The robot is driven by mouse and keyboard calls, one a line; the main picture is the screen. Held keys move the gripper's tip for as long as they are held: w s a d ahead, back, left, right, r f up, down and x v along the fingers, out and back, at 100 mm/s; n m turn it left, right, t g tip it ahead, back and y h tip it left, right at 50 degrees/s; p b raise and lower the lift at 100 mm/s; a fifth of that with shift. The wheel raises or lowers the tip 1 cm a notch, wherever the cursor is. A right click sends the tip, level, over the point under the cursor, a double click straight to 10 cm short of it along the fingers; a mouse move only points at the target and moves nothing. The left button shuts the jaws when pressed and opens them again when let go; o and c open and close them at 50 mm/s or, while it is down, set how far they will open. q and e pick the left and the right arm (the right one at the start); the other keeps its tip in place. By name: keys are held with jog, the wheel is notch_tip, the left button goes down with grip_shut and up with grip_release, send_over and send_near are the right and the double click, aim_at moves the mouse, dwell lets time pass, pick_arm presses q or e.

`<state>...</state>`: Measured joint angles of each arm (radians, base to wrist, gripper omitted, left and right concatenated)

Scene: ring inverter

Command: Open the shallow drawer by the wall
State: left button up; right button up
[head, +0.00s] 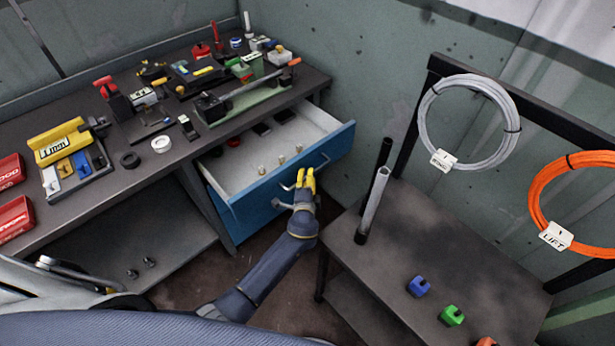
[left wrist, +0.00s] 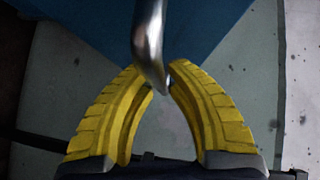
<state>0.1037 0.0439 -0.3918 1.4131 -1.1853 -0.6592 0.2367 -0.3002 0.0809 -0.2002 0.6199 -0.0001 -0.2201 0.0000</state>
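The blue-fronted drawer (head: 335,152) under the workbench by the wall stands pulled out, its pale inside showing. It holds several small brass-coloured pieces (head: 282,159) and dark flat items (head: 262,129). My left gripper (head: 306,178), with yellow fingers, is at the drawer front. In the left wrist view, its fingers (left wrist: 163,82) close around the metal handle (left wrist: 149,40), their tips converging on both sides of it. The fingers partly hide the handle in the head view. My right gripper is not in view.
The workbench (head: 172,185) carries tools, a green-based fixture (head: 245,100) and a yellow box (head: 58,142). A dark side table (head: 400,235) to the right holds upright tubes (head: 372,205) and coloured blocks (head: 451,315). Cable coils (head: 470,80) hang above it.

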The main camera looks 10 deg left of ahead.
pick_arm(q)
grip_shut()
